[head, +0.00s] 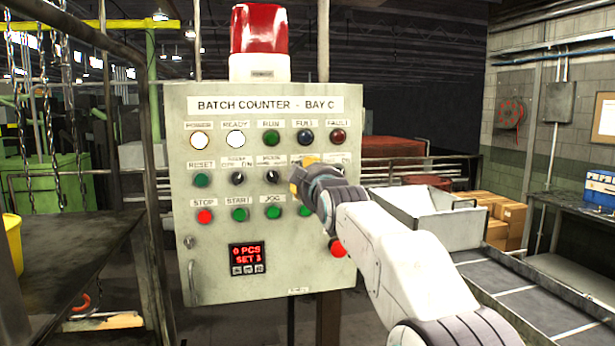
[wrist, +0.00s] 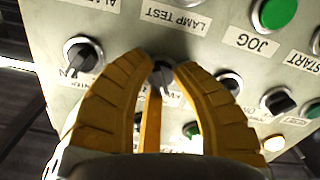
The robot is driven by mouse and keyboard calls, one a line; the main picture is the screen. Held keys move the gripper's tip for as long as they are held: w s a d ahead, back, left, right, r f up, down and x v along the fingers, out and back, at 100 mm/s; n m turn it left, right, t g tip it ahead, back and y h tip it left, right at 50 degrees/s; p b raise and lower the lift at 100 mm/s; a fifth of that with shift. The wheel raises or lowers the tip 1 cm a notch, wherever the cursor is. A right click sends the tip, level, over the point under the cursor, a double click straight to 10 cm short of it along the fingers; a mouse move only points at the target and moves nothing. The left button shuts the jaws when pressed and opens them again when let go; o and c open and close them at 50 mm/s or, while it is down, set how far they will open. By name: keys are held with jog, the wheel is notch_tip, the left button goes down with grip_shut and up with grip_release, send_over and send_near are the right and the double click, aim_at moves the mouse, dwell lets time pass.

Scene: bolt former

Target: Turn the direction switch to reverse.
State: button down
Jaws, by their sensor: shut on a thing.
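The grey control panel (head: 215,275) reads "BATCH COUNTER - BAY C". My gripper (head: 298,184) is at its second control row, over the fourth position. In the wrist view my gripper (wrist: 162,75) has its yellow fingers closed around a black selector switch (wrist: 163,79) with a silver collar. It appears to be the direction switch. Its handle is partly hidden between the fingers, so I cannot tell its exact setting. Its label is mostly covered. In the head view the fingers and wrist hide this switch.
Another black selector switch (wrist: 82,55) is close beside the fingers. A mode switch (head: 272,177) and a second selector (head: 238,178) are to the left. Green push buttons (head: 239,214) are just below. A red button (head: 337,247) is under my arm.

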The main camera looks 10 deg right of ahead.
jog(key=shift+m, duration=0.4)
jog(key=m+b, duration=0.1)
jog(key=m, duration=0.4)
jog(key=shift+r+m+b, duration=0.1)
jog(key=shift+m+b, duration=0.3)
jog(key=m, duration=0.5)
jog(key=shift+r+b, duration=0.1)
jog(key=shift+b, duration=0.2)
jog(key=shift+r+m, duration=0.1)
jog(key=shift+m, duration=0.2)
jog(key=c, duration=1.4)
grip_release()
jog(key=o, duration=0.4)
jog(key=shift+f, duration=0.25)
jog(key=shift+o, duration=0.2)
jog(key=shift+s, duration=0.1)
jog(key=s, duration=1.1)
jog(key=shift+s, duration=0.4)
